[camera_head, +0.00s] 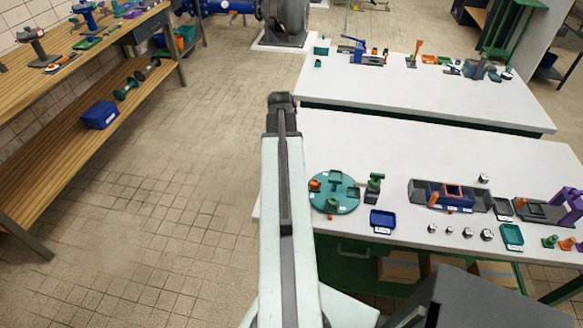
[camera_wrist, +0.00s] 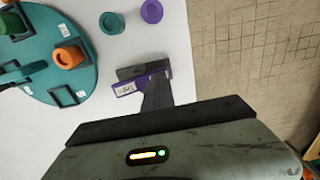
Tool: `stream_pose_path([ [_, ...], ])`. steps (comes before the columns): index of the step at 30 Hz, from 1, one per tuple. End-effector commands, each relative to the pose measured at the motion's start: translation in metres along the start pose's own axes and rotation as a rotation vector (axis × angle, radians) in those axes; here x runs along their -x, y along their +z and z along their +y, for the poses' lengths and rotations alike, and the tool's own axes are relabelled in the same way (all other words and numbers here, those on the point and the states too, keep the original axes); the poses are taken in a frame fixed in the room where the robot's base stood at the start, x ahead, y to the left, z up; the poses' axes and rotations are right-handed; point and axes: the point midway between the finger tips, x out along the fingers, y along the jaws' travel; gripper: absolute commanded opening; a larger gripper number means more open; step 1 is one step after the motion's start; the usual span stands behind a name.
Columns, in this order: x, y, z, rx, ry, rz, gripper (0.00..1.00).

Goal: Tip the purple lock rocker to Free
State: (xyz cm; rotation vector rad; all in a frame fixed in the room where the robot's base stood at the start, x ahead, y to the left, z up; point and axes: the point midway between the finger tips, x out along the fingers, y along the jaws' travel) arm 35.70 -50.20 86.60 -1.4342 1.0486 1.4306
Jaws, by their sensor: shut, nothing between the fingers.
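In the wrist view, the purple lock rocker (camera_wrist: 142,80) shows as a narrow purple strip with a dark part beside it and a small white label at its left end. It lies on the white table near the edge. My gripper (camera_wrist: 157,86) is shut and empty, and its dark fingers overlap the right half of the rocker in this view. I cannot tell whether they touch it or which way it is tipped. In the head view, my gripper (camera_head: 282,100) is at the far end of my arm, and I cannot make out the rocker there.
A teal turntable (camera_wrist: 40,78) with an orange cup (camera_wrist: 68,57) stands left of the rocker. A teal ring (camera_wrist: 112,22) and a purple ring (camera_wrist: 151,11) lie above it. Tiled floor (camera_wrist: 250,60) is right of the table edge. A wooden bench (camera_head: 75,135) stands left.

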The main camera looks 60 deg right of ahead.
Motion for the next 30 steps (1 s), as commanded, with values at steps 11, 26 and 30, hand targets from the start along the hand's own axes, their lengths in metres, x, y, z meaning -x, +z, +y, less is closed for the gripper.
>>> stream_pose_path([
  [11,0.017,0.001,0.0,-0.001,0.0,-0.003,0.0],
  [26,0.07,0.0,0.0,-0.001,0.0,-0.001,0.0],
  [30,0.084,0.0,0.001,-0.001,0.0,-0.001,0.0],
])
